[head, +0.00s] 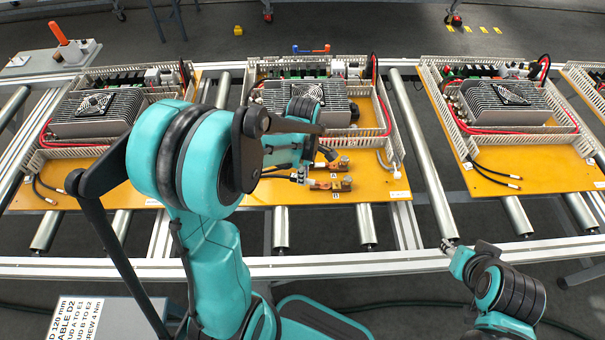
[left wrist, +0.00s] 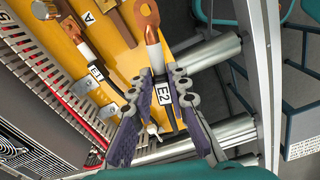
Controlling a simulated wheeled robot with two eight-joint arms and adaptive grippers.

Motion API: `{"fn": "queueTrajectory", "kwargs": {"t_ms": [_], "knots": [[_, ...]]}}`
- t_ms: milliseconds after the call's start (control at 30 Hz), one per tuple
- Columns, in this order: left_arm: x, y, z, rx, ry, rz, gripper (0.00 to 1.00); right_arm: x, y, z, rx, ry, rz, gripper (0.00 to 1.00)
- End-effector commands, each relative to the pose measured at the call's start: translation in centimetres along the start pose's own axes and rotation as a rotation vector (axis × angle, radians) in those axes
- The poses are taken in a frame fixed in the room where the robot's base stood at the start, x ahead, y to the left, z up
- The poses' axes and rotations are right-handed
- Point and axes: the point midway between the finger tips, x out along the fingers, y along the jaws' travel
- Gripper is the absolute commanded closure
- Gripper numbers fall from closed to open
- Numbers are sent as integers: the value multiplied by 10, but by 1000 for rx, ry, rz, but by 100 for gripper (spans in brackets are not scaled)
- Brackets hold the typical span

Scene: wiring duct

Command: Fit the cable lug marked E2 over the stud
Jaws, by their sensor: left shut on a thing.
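My left gripper (head: 316,157) is over the front part of the middle yellow board. In the left wrist view my left gripper (left wrist: 162,82) is shut on the cable with the white label E2 (left wrist: 163,93). Its copper lug (left wrist: 147,20) points away from the fingers, its eye empty. A second lug, on the cable marked E1 (left wrist: 97,72), lies to its left. Copper terminal pieces (head: 334,185) sit on the board near the gripper; label A (left wrist: 88,18) is beside them. I cannot make out the stud clearly. My right gripper (head: 455,246) is low at the right, its fingers unclear.
A power unit (head: 345,100) in slotted white duct walls (head: 392,125) stands behind the terminals. Similar boards lie left and right (head: 540,165) on the roller conveyor. A rail (head: 380,262) runs along the front. My left arm hides part of the middle board.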

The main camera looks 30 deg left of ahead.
Motion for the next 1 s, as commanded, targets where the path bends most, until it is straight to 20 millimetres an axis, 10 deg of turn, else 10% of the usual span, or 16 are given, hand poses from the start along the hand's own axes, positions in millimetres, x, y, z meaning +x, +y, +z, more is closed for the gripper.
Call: {"fn": "queueTrajectory", "kwargs": {"t_ms": [1000], "knots": [[15, 52, 32, -261, 0, 0, 100, 14, 0, 10, 0, 0, 0, 59]]}}
